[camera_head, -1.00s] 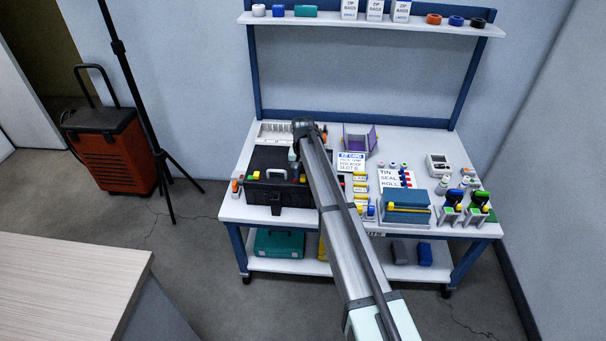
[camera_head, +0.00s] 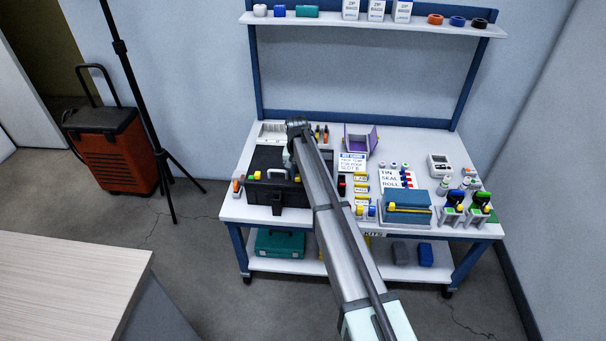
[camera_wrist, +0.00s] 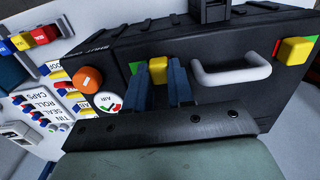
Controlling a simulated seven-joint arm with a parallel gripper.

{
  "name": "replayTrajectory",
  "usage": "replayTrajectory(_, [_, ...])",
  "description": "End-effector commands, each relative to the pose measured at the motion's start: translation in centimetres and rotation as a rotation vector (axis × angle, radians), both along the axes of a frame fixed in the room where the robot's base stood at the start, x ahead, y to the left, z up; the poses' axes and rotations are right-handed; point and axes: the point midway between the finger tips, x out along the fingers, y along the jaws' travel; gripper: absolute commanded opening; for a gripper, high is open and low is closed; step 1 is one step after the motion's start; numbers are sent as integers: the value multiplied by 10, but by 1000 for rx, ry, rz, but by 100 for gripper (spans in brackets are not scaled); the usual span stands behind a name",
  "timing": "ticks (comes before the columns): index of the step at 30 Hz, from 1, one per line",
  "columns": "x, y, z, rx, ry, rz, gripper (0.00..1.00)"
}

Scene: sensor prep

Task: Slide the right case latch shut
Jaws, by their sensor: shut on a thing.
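The black case (camera_head: 268,190) stands at the left of the workbench, and its front shows close up in the wrist view (camera_wrist: 215,48). Its light handle (camera_wrist: 232,73) sits between two yellow latches. My gripper (camera_wrist: 158,80) is shut on the right case latch (camera_wrist: 157,68), the one on the left in the wrist view, with a finger on either side. A green patch shows beside this latch. The left latch (camera_wrist: 296,50) has red on its handle side and some green on its other side.
Yellow labelled kits (camera_head: 361,188) and a blue box (camera_head: 407,207) stand right of the case. A purple holder (camera_head: 360,140) is behind. The bench's front edge is close.

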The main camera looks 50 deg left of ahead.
Motion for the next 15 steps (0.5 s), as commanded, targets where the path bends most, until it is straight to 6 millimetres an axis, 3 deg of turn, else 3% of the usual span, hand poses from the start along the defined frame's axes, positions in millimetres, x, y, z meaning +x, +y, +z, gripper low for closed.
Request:
replayTrajectory(6, [-4,4,0,6,5,0,0])
replayTrajectory(7, [-4,4,0,7,6,0,23])
replayTrajectory(15, [-3,3,0,6,4,0,49])
